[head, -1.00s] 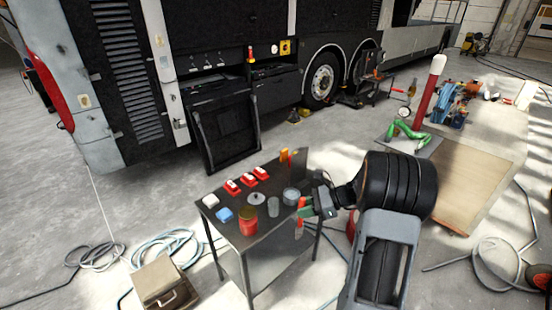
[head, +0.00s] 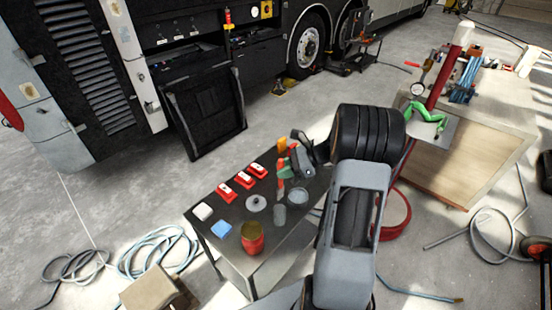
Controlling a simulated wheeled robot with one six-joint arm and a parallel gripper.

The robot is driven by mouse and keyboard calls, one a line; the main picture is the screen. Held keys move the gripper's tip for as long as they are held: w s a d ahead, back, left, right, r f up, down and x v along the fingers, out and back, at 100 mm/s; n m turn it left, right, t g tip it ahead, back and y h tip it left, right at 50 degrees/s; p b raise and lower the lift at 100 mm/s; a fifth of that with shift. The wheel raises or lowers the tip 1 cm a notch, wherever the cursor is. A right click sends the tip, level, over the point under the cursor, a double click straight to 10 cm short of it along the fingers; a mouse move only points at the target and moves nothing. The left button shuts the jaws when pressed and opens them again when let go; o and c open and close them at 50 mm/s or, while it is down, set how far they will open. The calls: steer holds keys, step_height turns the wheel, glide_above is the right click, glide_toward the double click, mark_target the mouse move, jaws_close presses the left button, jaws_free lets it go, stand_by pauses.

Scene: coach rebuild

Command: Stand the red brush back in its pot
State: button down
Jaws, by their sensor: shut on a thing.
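My gripper (head: 284,170) is above the dark work table (head: 229,204), near its right end. It is shut on the red brush (head: 281,187), which hangs roughly upright below the fingers. Green and red parts show at the fingers, too small to separate clearly. An open grey round pot (head: 298,197) stands just right of and below the brush in the picture. A small grey cylinder (head: 279,214) stands left of it. A red tin (head: 252,240) with a yellowish top stands at the front. I cannot tell for sure which container is the brush's pot.
Red-and-white blocks (head: 226,192), a white block (head: 203,211), a blue block (head: 221,229) and a grey disc (head: 256,203) are on the table. An orange item (head: 282,145) stands at its far end. A wooden bench (head: 454,165) with a green tool is at right. Hoses lie on the floor.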

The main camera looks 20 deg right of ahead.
mark_target(283, 193)
steer(key=shift+w+f, duration=0.15)
steer(key=shift+w, duration=0.1)
steer(key=shift+s+f, duration=0.1)
steer(key=shift+f, duration=0.2)
steer(key=shift+f+b, duration=4.3)
steer(key=shift+f, duration=1.55)
steer(key=c, duration=0.8)
jaws_free()
steer(key=shift+c, duration=0.2)
steer(key=shift+d, duration=0.1)
steer(key=b+v, duration=0.2)
steer(key=v, duration=1.1)
steer(key=shift+d+r, duration=0.2)
steer(key=shift+d, duration=0.1)
steer(key=shift+s, duration=0.1)
